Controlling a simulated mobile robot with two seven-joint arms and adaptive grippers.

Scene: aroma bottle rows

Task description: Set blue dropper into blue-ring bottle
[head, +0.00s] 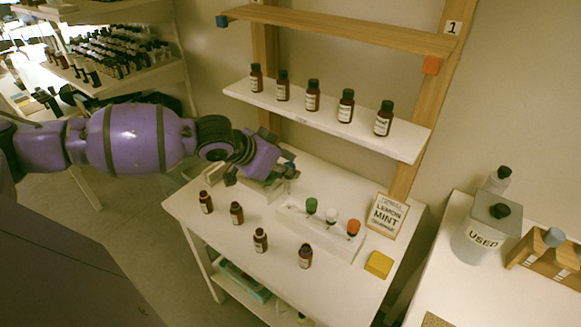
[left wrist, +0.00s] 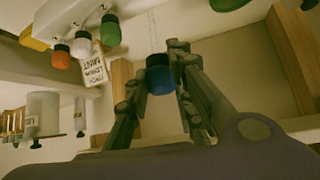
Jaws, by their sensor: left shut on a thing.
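My left gripper (head: 262,178) is over the back left part of the white table, beside the dropper rack. In the left wrist view my left gripper (left wrist: 163,95) is shut on the blue dropper (left wrist: 160,76), with its blue cap between the fingers and a thin clear tube past it. Several brown bottles stand upright on the table: one at the left (head: 206,202), one beside it (head: 237,213), one nearer the front (head: 260,240) and one at the right (head: 305,256). I cannot make out which has a blue ring. My right gripper is not in view.
A white rack (head: 322,234) holds a green (head: 312,205), a white (head: 331,216) and an orange dropper (head: 353,228). A "Lemon Mint" card (head: 387,215) and yellow block (head: 378,264) are at right. A shelf (head: 290,108) with several brown bottles hangs above the table.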

